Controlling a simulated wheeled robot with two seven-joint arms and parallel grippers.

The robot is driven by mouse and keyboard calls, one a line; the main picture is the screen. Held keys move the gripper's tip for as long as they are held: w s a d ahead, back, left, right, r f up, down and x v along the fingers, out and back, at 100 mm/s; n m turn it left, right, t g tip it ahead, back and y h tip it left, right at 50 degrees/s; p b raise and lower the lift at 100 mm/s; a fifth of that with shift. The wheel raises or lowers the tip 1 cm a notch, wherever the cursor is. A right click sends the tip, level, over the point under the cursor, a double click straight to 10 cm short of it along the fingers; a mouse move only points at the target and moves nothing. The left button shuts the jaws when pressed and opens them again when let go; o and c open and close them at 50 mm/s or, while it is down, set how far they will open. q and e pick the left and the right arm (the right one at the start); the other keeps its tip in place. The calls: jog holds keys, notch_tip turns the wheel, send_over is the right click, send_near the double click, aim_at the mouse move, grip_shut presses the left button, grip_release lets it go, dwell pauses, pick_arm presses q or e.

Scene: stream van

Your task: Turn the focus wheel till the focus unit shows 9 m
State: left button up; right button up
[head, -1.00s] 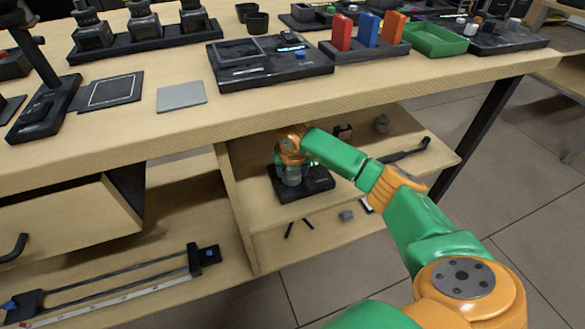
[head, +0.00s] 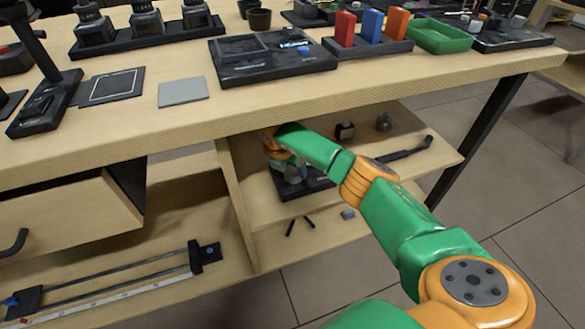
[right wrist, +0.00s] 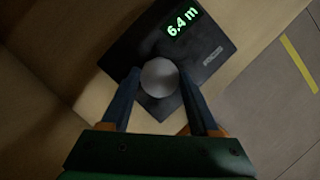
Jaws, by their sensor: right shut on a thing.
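The focus unit (right wrist: 205,57) is a black box on the shelf under the table. The focus wheel (right wrist: 159,77) is a round grey knob on the unit. My right gripper (right wrist: 160,88) has one finger on each side of the wheel and is shut on it. In the head view the unit's base (head: 318,184) shows, and my right arm hides part of it. My left gripper is not in view.
The tabletop edge (head: 300,104) hangs over the shelf, and an upright panel (head: 238,210) stands left of the unit. A black handle-like bar (head: 405,153) and small items lie further right on the shelf.

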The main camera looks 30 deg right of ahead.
dwell(0.4)
jog(key=o, duration=1.3)
jog(key=shift+o, duration=0.3)
